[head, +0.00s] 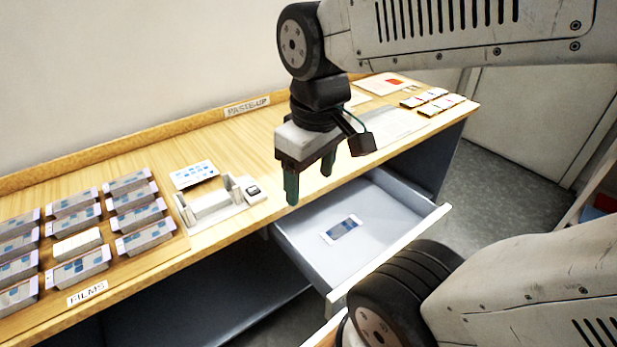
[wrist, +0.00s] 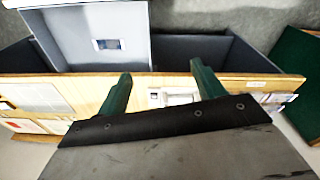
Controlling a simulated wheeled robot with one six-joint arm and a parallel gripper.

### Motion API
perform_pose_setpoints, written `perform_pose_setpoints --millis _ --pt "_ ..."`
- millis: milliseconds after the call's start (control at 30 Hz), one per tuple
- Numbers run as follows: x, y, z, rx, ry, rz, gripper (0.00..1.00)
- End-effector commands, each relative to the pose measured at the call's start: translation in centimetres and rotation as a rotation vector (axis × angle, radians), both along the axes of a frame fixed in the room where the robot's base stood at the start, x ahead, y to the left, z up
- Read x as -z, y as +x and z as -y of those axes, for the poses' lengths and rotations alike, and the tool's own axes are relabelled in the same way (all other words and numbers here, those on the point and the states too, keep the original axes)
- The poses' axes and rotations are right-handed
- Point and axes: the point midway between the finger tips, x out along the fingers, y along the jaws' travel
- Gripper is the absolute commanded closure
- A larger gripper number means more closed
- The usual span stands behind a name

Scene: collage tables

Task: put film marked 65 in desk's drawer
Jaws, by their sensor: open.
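The desk's drawer (head: 394,256) is pulled open, and a small flat white film with a blue picture (head: 341,229) lies on its floor. In the wrist view the open drawer (wrist: 133,16) and the film in it (wrist: 107,44) show at the top. No number is readable on the film.
Several film holders (head: 143,216) stand in rows at the left behind a FILMS label (head: 87,293). A white slotted device (head: 212,206) and a blue-patterned card (head: 195,174) sit near my gripper. Papers and small blocks (head: 437,103) lie at the far right end.

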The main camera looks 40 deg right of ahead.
Motion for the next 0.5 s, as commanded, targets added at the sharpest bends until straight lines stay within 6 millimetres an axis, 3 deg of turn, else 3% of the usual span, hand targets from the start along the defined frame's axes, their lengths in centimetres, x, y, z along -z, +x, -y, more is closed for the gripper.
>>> perform_pose_setpoints --millis 200,500 --pt "-1.1 -3.0 -1.4 0.15 0.023 0.015 0.32" --pt "-1.2 -3.4 -1.5 0.176 0.026 0.014 0.32"
